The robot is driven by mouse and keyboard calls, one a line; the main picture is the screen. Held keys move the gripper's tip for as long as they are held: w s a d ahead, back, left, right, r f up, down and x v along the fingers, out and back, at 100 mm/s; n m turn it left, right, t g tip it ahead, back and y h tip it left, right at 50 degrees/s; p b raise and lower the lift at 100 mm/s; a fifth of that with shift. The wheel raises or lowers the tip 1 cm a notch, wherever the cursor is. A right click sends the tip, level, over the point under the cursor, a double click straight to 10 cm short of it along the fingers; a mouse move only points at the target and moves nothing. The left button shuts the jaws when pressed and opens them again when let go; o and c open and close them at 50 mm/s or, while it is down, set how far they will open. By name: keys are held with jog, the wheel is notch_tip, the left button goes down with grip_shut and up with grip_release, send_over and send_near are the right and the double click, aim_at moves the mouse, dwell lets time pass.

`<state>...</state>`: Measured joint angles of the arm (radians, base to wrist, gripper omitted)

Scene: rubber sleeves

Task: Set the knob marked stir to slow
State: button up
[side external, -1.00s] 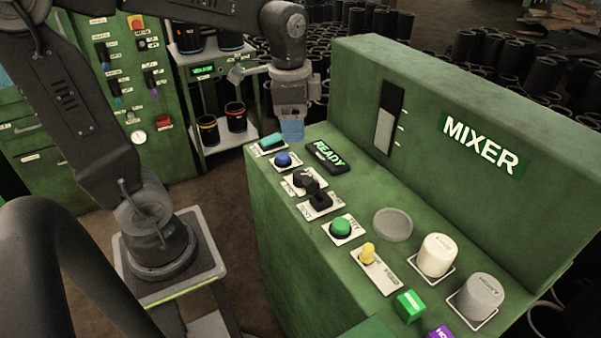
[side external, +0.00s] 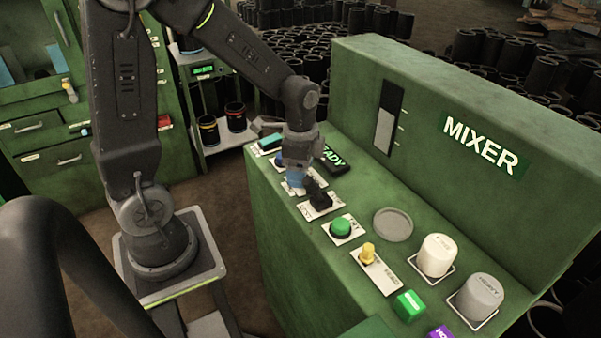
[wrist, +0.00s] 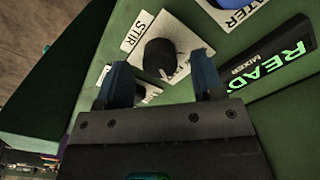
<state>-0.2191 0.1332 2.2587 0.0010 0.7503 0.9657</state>
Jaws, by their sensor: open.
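The stir knob (wrist: 160,58) is black and round, on a white plate marked STIR (wrist: 137,32) in the wrist view. A pale mark shows at its lower right edge; the setting words on the plate are too blurred to read. My gripper (wrist: 162,78) is open, its two blue fingers apart on either side of the knob's near side, with nothing held. In the side view my gripper (side external: 296,182) points down over the panel and partly hides the stir knob. I cannot tell whether the fingers touch the knob.
A second black knob (side external: 320,200) stands close beside the gripper. A green button (side external: 341,227), a yellow knob (side external: 367,253) and two large caps (side external: 437,254) stand farther along the mixer panel.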

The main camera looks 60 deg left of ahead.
jog(key=shift+f, duration=0.7)
jog(key=shift+c, duration=0.3)
jog(key=c, duration=0.9)
jog(key=shift+o, duration=0.2)
jog(key=shift+n, duration=0.3)
jog(key=n, duration=0.5)
jog(key=shift+n, duration=0.3)
jog(key=n, duration=0.5)
jog(key=shift+n, duration=0.3)
